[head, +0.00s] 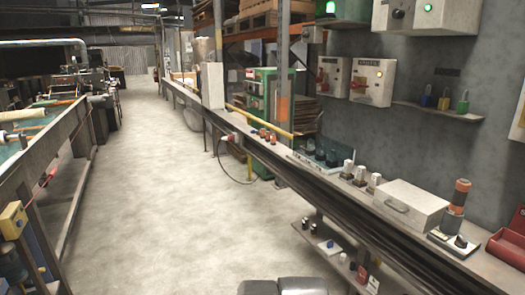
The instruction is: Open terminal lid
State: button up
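A pale grey box (405,207) with a small dark handle on its front stands on the long bench at the right. Its flat top looks closed. It may be the one with the terminal lid, but I cannot read any label on it. My gripper is not in view. Only a rounded grey part of my own body shows at the bottom edge.
Switch boxes (371,82) and padlocks (443,101) are above. The aisle floor (165,190) is clear.

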aim_at(422, 208)
jog(key=k+j, duration=0.25)
jog(key=i+l, duration=0.25)
jog(key=l, duration=0.15)
jog(key=i+l+u, duration=0.1)
jog(key=i+l, duration=0.2)
jog(key=l, duration=0.15)
jog(key=i+l, duration=0.25)
jog(key=l, duration=0.15)
